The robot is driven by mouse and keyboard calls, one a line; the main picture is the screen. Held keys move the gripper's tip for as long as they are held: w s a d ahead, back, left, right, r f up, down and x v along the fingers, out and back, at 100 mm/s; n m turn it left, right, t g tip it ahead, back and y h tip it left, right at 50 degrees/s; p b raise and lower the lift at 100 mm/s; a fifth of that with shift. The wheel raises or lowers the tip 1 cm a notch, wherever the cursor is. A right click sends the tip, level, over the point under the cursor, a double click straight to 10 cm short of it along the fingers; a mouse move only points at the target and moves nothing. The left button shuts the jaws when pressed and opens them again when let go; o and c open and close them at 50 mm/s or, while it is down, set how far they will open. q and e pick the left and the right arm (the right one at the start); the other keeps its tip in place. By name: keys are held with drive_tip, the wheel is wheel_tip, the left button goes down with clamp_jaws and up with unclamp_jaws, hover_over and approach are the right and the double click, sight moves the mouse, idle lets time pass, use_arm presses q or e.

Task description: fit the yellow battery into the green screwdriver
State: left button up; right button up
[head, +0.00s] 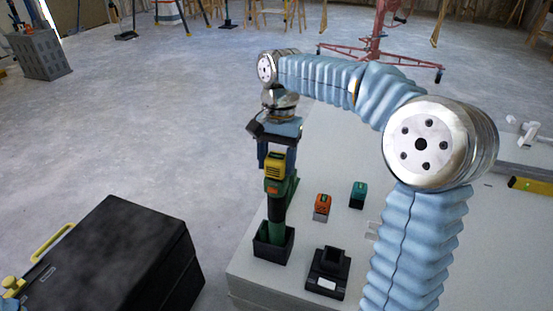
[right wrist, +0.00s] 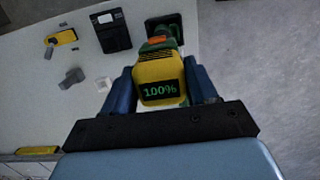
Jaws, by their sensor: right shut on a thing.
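The yellow battery (head: 275,166) is held between the blue fingers of my right gripper (head: 277,150). In the right wrist view the battery (right wrist: 160,78) shows a green "100%" display and sits between both fingers (right wrist: 160,88). The green screwdriver (head: 277,212), with orange parts, stands upright in a black square holder (head: 272,246). The battery is at the screwdriver's upper end, in line with it or nearly so. I cannot tell whether they touch or how far the battery is in. The battery hides part of the screwdriver in the wrist view. My left gripper is not in view.
An orange battery (head: 322,208) and a teal battery (head: 358,195) stand on the pale table (head: 255,283). A black charger-like block (head: 328,273) is right of the holder. A yellow level (head: 530,186) lies at the far right. A large black case (head: 110,255) is at the lower left.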

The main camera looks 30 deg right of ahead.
drive_tip(key=o, duration=1.2)
drive_tip(key=shift+o, duration=0.2)
wheel_tip(320, 180, up, 14)
drive_tip(key=w+d+p, duration=0.1)
drive_tip(key=p, duration=0.2)
drive_tip(key=shift+f+p, duration=0.15)
drive_tip(key=shift+p, duration=0.25)
drive_tip(key=shift+d, duration=0.1)
